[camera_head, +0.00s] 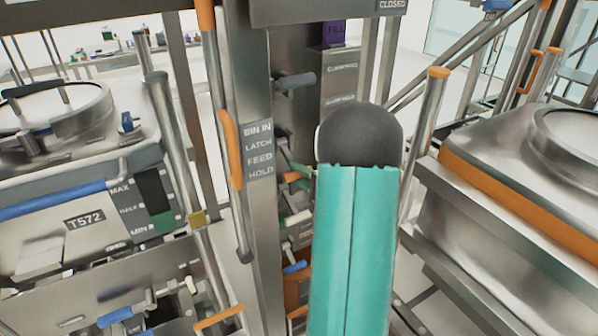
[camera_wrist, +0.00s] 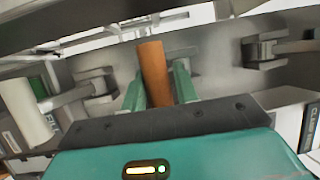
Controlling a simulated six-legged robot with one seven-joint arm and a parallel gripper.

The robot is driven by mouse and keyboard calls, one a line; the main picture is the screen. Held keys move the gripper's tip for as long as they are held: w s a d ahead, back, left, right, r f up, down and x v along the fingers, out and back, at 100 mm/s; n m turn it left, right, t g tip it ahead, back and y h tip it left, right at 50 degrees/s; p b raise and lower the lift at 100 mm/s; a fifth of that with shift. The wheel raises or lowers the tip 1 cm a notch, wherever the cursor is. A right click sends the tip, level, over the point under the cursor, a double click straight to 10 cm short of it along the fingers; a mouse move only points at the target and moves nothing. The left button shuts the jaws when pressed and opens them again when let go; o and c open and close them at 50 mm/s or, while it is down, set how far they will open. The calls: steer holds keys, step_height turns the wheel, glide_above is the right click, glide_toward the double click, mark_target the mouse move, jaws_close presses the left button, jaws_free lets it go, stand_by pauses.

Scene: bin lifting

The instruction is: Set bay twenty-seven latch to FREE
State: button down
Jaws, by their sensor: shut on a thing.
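An orange cylindrical handle (camera_wrist: 153,75) stands between my gripper's two green fingers (camera_wrist: 160,80) in the wrist view, and the fingers are shut on it. In the head view a small orange piece of it (camera_head: 292,177) shows beside a green fingertip, just right of the label strip. My teal arm hides most of the gripper there. The strip (camera_head: 259,150) reads BIN IN, LATCH, FEED, HOLD. No bay number and no FREE mark can be read.
A dark grey handle (camera_head: 295,80) sticks out above. A white handle (camera_head: 298,219) and a blue one (camera_head: 295,267) sit below. In the wrist view a white handle (camera_wrist: 27,112) stands at the left. Steel bins flank the panel, the left one (camera_head: 85,217) marked T572.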

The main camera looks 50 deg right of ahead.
steer(key=shift+w+f, duration=0.15)
steer(key=shift+f, duration=0.15)
steer(key=c, duration=1.5)
jaws_free()
steer(key=o, duration=0.3)
steer(key=shift+w+f, duration=0.15)
steer(key=shift+w, duration=0.1)
steer(key=shift+o, duration=0.2)
steer(key=shift+s+r, duration=0.2)
steer(key=shift+s, duration=0.05)
steer(key=s+d+f, duration=0.1)
steer(key=s, duration=1.2)
steer(key=shift+s+d+f, duration=0.15)
steer(key=shift+s+d, duration=0.1)
steer(key=shift+d, duration=0.05)
